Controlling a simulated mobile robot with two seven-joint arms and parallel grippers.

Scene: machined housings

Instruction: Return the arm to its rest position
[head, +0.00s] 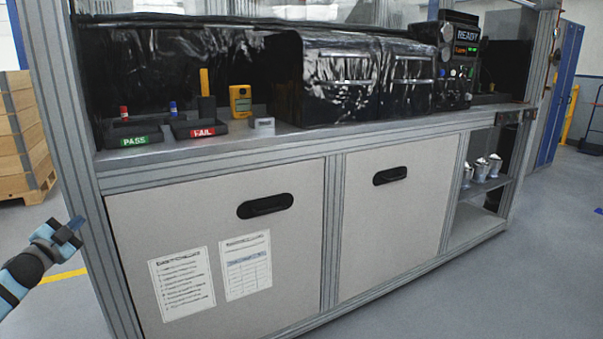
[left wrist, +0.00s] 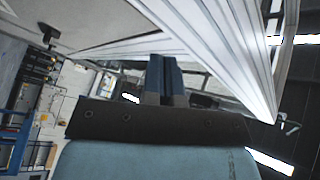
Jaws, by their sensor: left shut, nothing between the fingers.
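My left gripper (head: 70,231) is at the left edge of the head view, beside the left corner post of the workstation cabinet (head: 225,215) and below its bench top. It is shut and empty. In the left wrist view its closed fingers (left wrist: 165,80) point away from the camera, with metal profile framing (left wrist: 225,50) above and to the right. The gap between the gripper and the cabinet post looks small, but I cannot tell whether they touch. My right gripper is in neither view.
A PASS tray (head: 133,142) and a FAIL tray (head: 200,133) stand on the bench. A yellow device (head: 240,100), a black-covered unit (head: 325,85) and a READY panel (head: 458,60) stand there too. Wooden crates (head: 22,140) are at far left. Grey floor is open at the front right.

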